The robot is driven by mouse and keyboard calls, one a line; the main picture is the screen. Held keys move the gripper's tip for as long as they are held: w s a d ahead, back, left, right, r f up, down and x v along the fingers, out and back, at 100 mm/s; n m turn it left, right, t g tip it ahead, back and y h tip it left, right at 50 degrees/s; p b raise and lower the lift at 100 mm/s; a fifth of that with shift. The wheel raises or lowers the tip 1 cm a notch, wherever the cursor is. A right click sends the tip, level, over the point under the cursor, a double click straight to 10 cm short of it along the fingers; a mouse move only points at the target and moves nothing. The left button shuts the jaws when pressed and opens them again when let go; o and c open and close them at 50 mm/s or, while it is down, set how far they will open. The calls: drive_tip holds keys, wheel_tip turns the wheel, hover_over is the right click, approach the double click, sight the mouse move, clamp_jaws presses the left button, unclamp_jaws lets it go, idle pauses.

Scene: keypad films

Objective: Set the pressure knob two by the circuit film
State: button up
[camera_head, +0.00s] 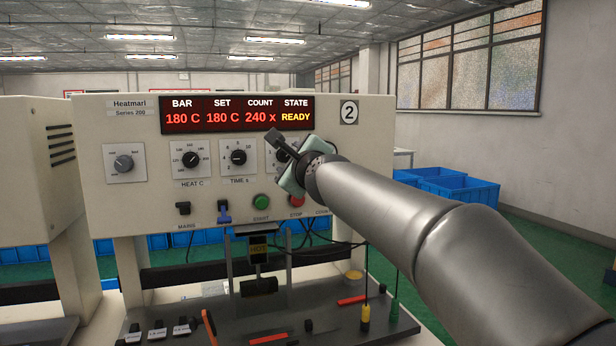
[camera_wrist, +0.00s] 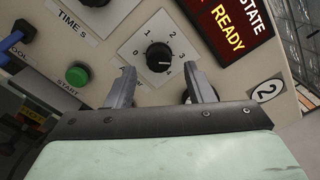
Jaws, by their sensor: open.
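The black round knob (camera_wrist: 159,57) sits on a white dial plate numbered 0 to 4 in the wrist view. Its white mark faces the lower right, seemingly between 3 and 4; the exact setting is unclear. The caption under the plate is mostly hidden by a finger. My gripper (camera_wrist: 160,74) is open, its two fingers in front of the plate, one towards each side of the knob and not closed on it. In the head view my gripper (camera_head: 283,146) covers much of this dial. I cannot make out a circuit film in either view.
The cream machine (camera_head: 125,200) marked 2 has a red display (camera_head: 237,114) reading READY. The TIME s knob (camera_head: 238,157) and HEAT C knob (camera_head: 191,159) are left of my gripper. A green START button (camera_head: 261,202) and red STOP button (camera_head: 297,201) lie below.

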drive_tip(key=b+v, duration=0.5)
drive_tip(key=v, duration=1)
